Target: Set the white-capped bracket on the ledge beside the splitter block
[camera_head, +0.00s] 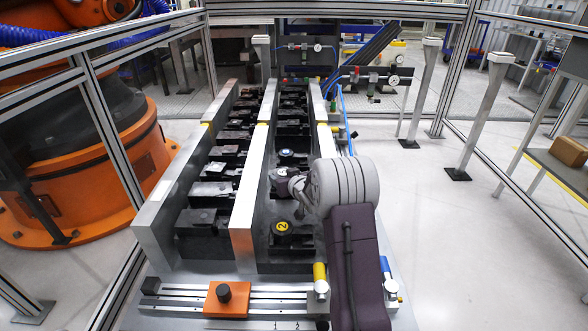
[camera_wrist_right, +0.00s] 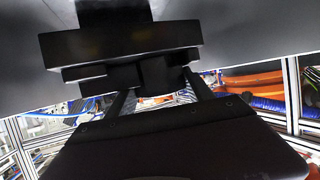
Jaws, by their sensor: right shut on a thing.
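My right gripper (camera_head: 287,186) is over the right-hand channel of the fixture, partly hidden by my own wrist. In the right wrist view my right gripper (camera_wrist_right: 158,88) is shut on a dark stepped part (camera_wrist_right: 120,45), which fills the space beyond the fingers. No white cap shows on this part, so I cannot tell if it is the bracket. The splitter block and its ledge cannot be picked out for certain. My left gripper is not in view.
Long silver rails (camera_head: 247,195) flank rows of dark blocks (camera_head: 207,190). An orange plate (camera_head: 226,298) lies at the front. Gauges (camera_head: 393,79) and blue hoses are at the back.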

